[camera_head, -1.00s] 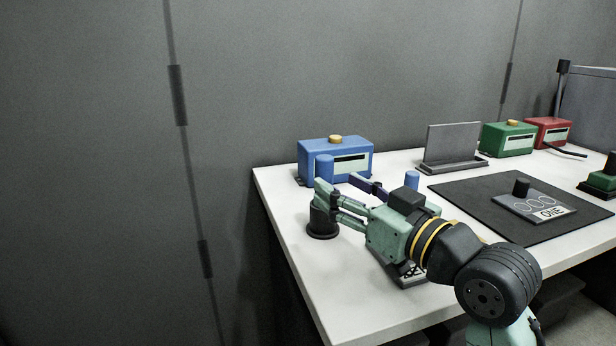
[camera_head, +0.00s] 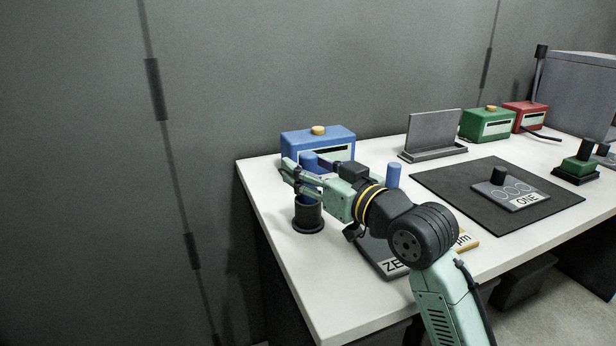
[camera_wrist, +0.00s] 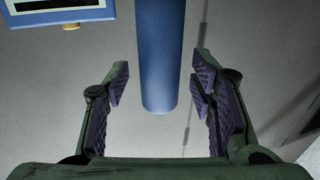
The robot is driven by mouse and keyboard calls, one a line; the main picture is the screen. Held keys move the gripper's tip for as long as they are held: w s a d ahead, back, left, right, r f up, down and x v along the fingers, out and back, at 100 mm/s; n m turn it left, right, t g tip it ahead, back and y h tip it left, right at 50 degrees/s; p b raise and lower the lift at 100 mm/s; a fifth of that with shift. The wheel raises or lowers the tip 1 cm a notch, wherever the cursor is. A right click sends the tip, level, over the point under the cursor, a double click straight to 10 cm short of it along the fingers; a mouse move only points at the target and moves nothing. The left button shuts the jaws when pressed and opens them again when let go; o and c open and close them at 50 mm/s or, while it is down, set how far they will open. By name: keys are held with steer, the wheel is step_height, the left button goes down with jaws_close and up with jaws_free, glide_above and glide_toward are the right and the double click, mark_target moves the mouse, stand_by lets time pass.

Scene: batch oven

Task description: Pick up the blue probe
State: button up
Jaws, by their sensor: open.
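The blue probe (camera_head: 308,162) stands upright in a round black holder (camera_head: 307,217) near the table's left edge. My gripper (camera_head: 296,175) is at the probe's upper part, above the holder's rim, with its fingers on either side of it. In the wrist view the probe (camera_wrist: 162,60) hangs down between the two open fingers (camera_wrist: 159,88), with a gap to each purple pad. The fingers partly hide the probe in the head view.
A blue box (camera_head: 318,143) with a yellow knob stands behind the probe. Another blue cylinder (camera_head: 393,175) stands right of my gripper, near a plate marked ZE (camera_head: 395,265). A grey upright panel (camera_head: 434,132) and a black mat (camera_head: 450,180) are farther right. The table's front left is clear.

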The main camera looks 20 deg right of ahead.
steer(key=shift+w+a, duration=0.1)
steer(key=shift+w, duration=0.2)
steer(key=shift+c, duration=0.3)
jaws_close()
stand_by(0.6)
